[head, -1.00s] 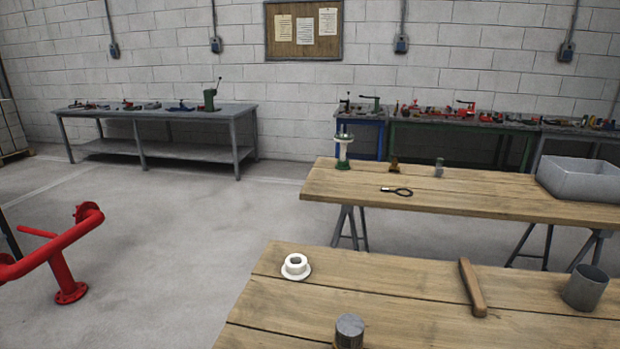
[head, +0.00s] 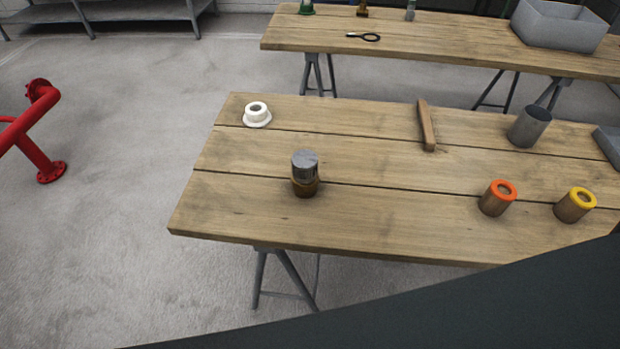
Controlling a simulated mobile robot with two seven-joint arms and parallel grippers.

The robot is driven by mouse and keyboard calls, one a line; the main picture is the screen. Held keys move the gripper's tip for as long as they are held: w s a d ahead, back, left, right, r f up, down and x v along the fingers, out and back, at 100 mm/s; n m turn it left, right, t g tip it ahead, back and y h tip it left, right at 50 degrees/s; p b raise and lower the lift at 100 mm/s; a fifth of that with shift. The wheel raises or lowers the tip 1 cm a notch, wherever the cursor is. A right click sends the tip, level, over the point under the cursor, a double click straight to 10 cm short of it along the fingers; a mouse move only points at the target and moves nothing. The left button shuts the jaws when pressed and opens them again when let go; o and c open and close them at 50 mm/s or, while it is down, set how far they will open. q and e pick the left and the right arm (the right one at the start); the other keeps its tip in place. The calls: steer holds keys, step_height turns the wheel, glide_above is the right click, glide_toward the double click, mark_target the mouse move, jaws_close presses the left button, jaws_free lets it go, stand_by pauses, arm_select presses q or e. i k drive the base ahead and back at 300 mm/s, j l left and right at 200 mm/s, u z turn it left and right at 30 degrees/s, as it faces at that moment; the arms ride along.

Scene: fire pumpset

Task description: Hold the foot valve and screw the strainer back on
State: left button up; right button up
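A short upright cylinder with a grey metal top part (head: 305,163) and a brown, brass-like lower part (head: 305,187) stands on the near wooden table. The grey part looks like the strainer and the brown part like the foot valve. The grey part sits on top of the brown one; I cannot tell whether they are threaded together. Neither of my grippers is in view.
The near table (head: 260,222) also holds a white flanged ring (head: 257,117), a wooden bar (head: 427,126), a grey cup (head: 529,126), an orange-topped cylinder (head: 498,198) and a yellow-topped one (head: 574,205). Red pipework (head: 30,140) stands left. A second table (head: 450,40) is behind.

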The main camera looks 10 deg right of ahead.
mark_target(307, 191)
steer(key=k+l+u, duration=0.2)
steer(key=l, duration=0.2)
steer(key=k+l+u, duration=0.2)
steer(key=l, duration=0.25)
steer(key=k+l+u, duration=0.15)
steer(key=l, duration=0.2)
